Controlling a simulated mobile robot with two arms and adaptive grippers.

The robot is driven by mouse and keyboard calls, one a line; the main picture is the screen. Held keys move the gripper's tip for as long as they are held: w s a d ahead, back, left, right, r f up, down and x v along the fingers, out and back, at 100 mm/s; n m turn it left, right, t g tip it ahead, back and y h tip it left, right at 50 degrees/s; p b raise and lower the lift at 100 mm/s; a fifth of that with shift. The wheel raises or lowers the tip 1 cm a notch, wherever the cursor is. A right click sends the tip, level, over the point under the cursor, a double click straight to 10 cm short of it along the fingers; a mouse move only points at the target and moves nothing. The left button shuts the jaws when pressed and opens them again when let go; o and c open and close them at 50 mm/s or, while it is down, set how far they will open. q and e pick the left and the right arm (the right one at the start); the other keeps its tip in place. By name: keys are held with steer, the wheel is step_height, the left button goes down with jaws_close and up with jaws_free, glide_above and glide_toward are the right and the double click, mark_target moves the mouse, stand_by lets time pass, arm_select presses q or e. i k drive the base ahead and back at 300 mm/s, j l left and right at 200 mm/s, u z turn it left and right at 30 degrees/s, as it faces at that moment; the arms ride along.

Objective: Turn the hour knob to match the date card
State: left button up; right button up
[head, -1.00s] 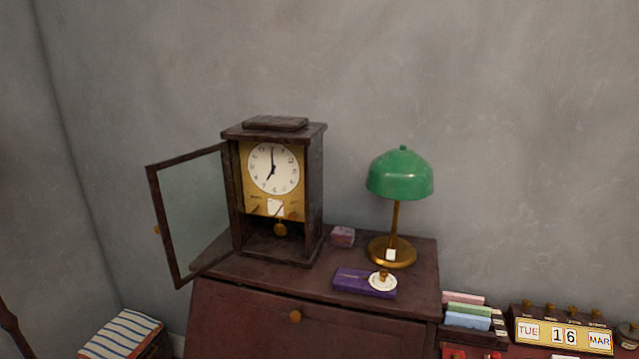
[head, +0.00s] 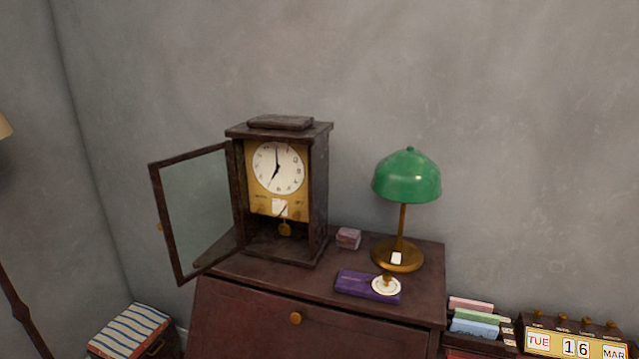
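A dark wooden clock (head: 320,185) stands on the desk with its glass door (head: 195,210) swung open to the left. Its white dial (head: 290,180) shows one hand pointing up to twelve and one down toward about seven. On the brass panel (head: 258,199) below are a small white card (head: 279,207) and small dark knobs, too small to read. A brass pendulum (head: 285,229) hangs beneath. A block calendar (head: 555,346) at lower right reads TUE 16 MAR, its lower edge cut off. Neither of my grippers is in view.
The dark red desk (head: 350,318) also holds a green-shaded lamp (head: 407,177), a small pink box (head: 348,238) and a purple case (head: 352,283) with a round white item (head: 386,286) on it. Coloured cards (head: 475,328) stand right of the desk. A striped box (head: 130,332) sits lower left.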

mark_target(297, 217)
steer(key=l+z, duration=0.3)
steer(key=i+l+z, duration=0.15)
steer(key=l+z, duration=0.2)
steer(key=i+l+z, duration=0.15)
steer(key=l+z, duration=0.15)
steer(key=l, duration=0.15)
steer(key=i+l+z, duration=0.15)
steer(key=l+z, duration=0.2)
steer(key=k+j+u, duration=0.1)
steer(key=u, duration=0.3)
steer(key=k+j+u, duration=0.1)
steer(key=j+u, duration=0.15)
steer(key=u, duration=0.15)
steer(key=j+u, duration=0.2)
steer(key=u, duration=0.15)
steer(key=k+j, duration=0.05)
